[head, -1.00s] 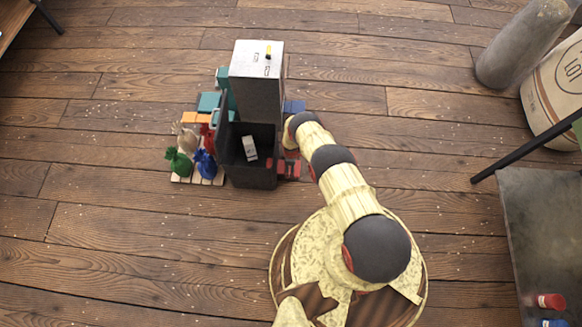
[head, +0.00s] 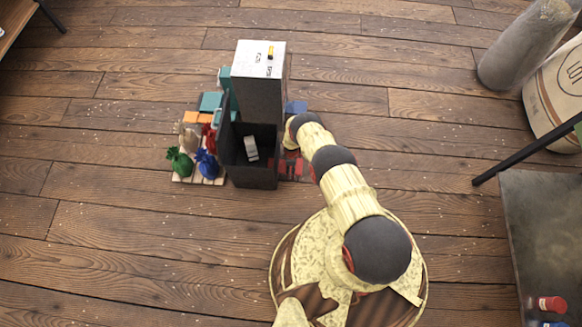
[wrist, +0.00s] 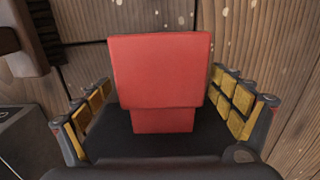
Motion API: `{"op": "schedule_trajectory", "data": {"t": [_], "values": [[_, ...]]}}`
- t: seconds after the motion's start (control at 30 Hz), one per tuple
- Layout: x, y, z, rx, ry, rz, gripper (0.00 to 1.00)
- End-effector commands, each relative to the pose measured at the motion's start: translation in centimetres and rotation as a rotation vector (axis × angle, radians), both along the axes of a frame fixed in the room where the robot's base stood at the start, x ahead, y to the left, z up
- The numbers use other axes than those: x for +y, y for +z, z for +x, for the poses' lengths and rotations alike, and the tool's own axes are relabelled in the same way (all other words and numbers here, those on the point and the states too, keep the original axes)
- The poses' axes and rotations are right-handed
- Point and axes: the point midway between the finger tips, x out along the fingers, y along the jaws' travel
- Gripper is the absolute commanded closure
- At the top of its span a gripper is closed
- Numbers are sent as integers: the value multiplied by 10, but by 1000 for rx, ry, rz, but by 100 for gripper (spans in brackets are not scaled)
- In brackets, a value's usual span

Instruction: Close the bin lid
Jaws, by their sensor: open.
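The dark grey bin (head: 252,177) stands on the floor left of my arm, its top open. A dark upright panel (head: 224,137) along its left side looks like the raised lid. A small pale block (head: 251,148) lies inside the bin. My arm reaches down to the bin's right side, where its end is largely hidden in the head view. In the wrist view my gripper (wrist: 168,100) is open, yellow-padded fingers spread wide. A red block-shaped thing (wrist: 160,72) shows between the fingers; I cannot tell whether they touch it.
A tall grey box (head: 258,85) with a pale top stands directly behind the bin. Several small coloured sacks (head: 181,163) sit on a slatted base at its left. A dark table (head: 545,235) and a large sack (head: 555,95) are at the right. Wooden floor around is mostly clear.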

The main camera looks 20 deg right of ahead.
Motion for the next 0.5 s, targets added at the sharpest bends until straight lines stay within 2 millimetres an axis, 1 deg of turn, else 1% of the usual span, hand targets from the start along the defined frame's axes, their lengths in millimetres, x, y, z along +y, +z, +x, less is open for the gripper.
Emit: {"op": "schedule_trajectory", "data": {"t": [0.17,0.27,0.37,0.5], "values": [[0,1,-1,1,0,0,6],[0,6,0,1,0,0,6],[0,15,1,0,0,0,6],[0,32,0,1,0,0,6]]}}
